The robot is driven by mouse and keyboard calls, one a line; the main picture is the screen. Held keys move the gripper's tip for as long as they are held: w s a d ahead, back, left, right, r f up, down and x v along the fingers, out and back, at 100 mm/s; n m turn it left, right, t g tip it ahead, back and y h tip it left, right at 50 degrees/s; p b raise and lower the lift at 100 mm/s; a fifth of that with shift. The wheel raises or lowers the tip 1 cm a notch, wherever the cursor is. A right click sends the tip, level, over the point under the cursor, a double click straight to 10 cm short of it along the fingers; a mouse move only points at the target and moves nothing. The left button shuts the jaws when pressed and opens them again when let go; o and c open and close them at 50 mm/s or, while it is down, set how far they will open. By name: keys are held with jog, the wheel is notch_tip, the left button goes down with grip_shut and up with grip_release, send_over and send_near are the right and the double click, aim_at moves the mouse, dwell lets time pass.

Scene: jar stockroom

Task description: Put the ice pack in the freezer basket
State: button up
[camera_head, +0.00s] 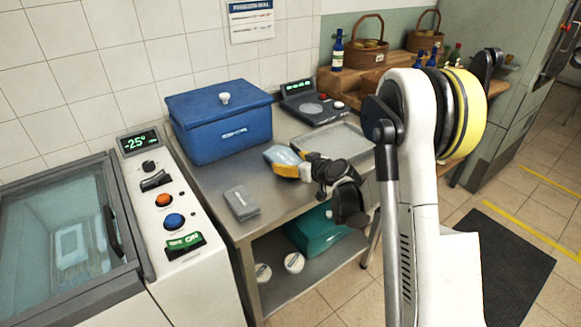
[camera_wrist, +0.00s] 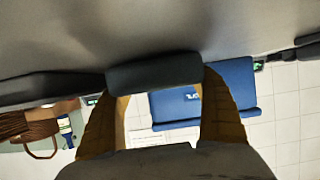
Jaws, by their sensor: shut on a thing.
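The ice pack (camera_head: 279,154) looks pale blue and is held at the tip of my gripper (camera_head: 288,164), above the steel table and in front of the blue box. The yellow-orange fingers are shut on it. In the wrist view the two fingers of my gripper (camera_wrist: 158,112) show at left and right; I cannot clearly make out the pack there. The freezer (camera_head: 112,285) stands at the left, and its glass lid (camera_head: 50,215) looks shut. A whitish basket shape (camera_head: 70,245) shows dimly through the glass.
A blue lidded box (camera_head: 215,135), a grey block (camera_head: 241,203), a scale (camera_head: 313,107) and a shallow metal tray (camera_head: 335,138) stand on the table (camera_head: 212,184). The freezer panel (camera_head: 165,205) has knobs and a display. A teal box (camera_head: 318,232) sits on the lower shelf.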

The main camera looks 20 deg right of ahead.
jog(key=shift+r, duration=0.1)
jog(key=shift+f, duration=0.2)
jog(key=o, duration=1.2)
